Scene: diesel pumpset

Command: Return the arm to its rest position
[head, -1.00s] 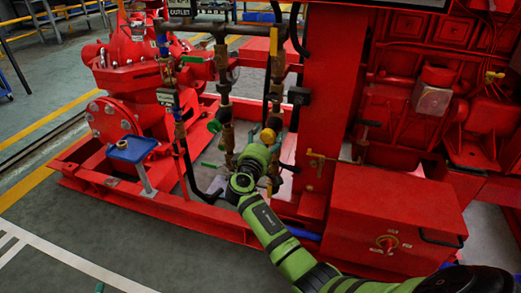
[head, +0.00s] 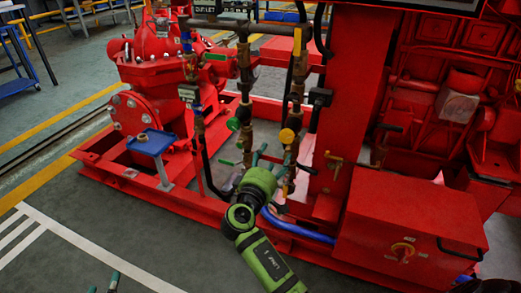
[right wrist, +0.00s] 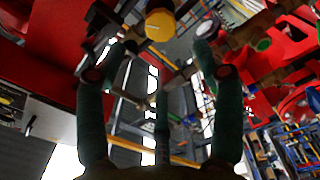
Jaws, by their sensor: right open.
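My right arm rises from the bottom middle of the head view, and its gripper (head: 270,158) is in front of the pumpset's pipes. In the right wrist view, the right gripper (right wrist: 160,75) has its dark teal fingers spread apart with nothing between them. A round yellow knob (right wrist: 160,25) is beyond the fingertips; I cannot tell the exact gap. The head view shows a yellow knob (head: 287,136) and a green knob (head: 233,124) on the vertical pipes close to my gripper. Teal fingertips of my left gripper (head: 104,285) just show at the bottom left edge.
The red pumpset frame (head: 200,205) crosses the scene behind my arm. A red box (head: 410,225) with a rotary switch stands to the right. A blue-topped post (head: 152,142) is at left, and a blue hose (head: 300,231) runs low. The floor at front left is clear.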

